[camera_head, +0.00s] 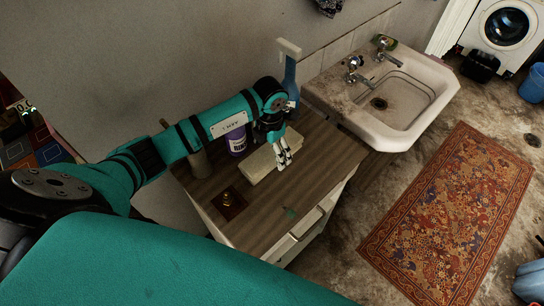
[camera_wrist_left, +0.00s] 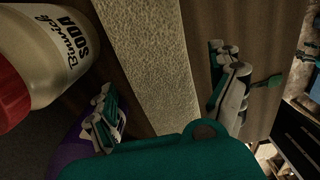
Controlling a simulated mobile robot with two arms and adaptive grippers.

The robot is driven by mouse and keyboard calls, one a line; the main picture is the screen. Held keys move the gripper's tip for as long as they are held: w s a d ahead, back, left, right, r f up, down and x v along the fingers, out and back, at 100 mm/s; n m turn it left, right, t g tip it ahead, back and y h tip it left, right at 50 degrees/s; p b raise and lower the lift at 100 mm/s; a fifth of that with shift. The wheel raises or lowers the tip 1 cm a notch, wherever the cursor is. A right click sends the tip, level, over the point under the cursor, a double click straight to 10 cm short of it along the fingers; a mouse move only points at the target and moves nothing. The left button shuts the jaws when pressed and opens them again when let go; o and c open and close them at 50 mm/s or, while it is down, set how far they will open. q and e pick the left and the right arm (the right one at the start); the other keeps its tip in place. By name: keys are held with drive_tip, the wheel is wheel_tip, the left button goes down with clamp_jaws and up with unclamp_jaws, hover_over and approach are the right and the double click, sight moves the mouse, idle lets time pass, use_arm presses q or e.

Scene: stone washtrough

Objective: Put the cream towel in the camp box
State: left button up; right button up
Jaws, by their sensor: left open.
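The cream towel (camera_head: 258,166) lies folded in a flat, long block on the wooden top of a cabinet. It also fills the middle of the left wrist view (camera_wrist_left: 155,60) as a rough-textured strip. My left gripper (camera_head: 284,157) is over the towel's right part in the head view. In the left wrist view, the fingers of the open gripper (camera_wrist_left: 168,100) are spread on either side of the towel, with no visible grip on it. Whether the fingertips touch the cabinet top cannot be told. My right gripper is not in view. I cannot make out a camp box.
A purple container (camera_head: 236,141) stands close behind the towel, and a white soda bottle with a red cap (camera_wrist_left: 45,50) is near the left finger. A brown square plate (camera_head: 228,203) lies in front. A stone sink (camera_head: 400,100) is to the right, with a patterned rug (camera_head: 455,215) below.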

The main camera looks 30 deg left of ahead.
use_arm(q)
wheel_tip(320, 180, down, 3)
drive_tip(key=shift+r+b, duration=0.1)
drive_tip(key=shift+b, duration=0.5)
drive_tip(key=shift+r, duration=0.1)
drive_tip(key=shift+c, duration=0.4)
drive_tip(key=shift+r, duration=0.1)
drive_tip(key=c, duration=1.4)
